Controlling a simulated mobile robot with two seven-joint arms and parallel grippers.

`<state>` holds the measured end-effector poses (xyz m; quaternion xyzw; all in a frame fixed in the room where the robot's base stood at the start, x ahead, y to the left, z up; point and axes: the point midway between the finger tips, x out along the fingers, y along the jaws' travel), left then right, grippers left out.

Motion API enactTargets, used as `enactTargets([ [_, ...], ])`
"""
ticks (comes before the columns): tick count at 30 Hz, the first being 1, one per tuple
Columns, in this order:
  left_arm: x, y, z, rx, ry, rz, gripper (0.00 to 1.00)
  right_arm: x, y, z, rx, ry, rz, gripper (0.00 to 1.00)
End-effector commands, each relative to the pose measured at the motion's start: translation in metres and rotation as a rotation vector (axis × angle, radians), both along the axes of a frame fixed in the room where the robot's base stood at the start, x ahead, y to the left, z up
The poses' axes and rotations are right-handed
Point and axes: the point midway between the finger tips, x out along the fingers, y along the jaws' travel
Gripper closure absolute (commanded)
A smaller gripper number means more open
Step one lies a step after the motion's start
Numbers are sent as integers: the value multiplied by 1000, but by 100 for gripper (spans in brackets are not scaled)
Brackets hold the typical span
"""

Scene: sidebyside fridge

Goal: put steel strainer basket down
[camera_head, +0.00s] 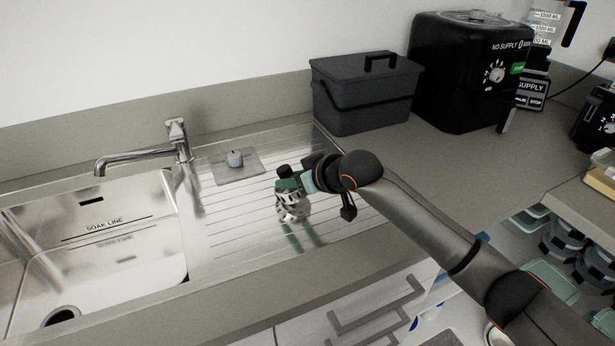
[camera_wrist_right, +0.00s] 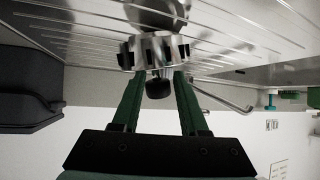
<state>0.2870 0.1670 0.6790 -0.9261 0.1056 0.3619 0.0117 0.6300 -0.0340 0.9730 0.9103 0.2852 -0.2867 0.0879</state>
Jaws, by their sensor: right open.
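The steel strainer basket (camera_head: 293,209) is a small shiny slotted cup with a black knob. It appears to stand upright on the ridged steel drainboard (camera_head: 245,222), with its reflection below it. My right gripper (camera_head: 288,186) is at the top of the basket. In the right wrist view, which looks upside down, the basket (camera_wrist_right: 154,50) is just beyond the green fingertips of the right gripper (camera_wrist_right: 158,80). The fingers are apart, one on each side of the black knob (camera_wrist_right: 159,88). Contact with the knob is hard to tell. My left gripper is not in view.
A grey mat (camera_head: 223,173) with a small pale object (camera_head: 235,158) lies behind the basket. The sink bowl (camera_head: 105,240) and tap (camera_head: 150,158) are to the left. A dark lidded bin (camera_head: 365,98) and black machine (camera_head: 455,70) stand behind right. The drainboard's front is clear.

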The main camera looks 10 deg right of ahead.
Motion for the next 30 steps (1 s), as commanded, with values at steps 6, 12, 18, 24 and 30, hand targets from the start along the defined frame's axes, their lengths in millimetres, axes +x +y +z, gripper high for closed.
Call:
enactTargets([
  [6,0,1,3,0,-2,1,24,-23,-17,21,0,-2,0,57],
  [12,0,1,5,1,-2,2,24,-49,-36,42,-2,-3,-1,57],
  [18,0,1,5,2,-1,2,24,-69,-49,58,-2,0,-1,57],
  [24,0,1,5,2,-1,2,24,-77,-54,64,-1,2,-1,57],
  [30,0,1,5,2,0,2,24,-77,-54,65,-1,2,-1,57],
])
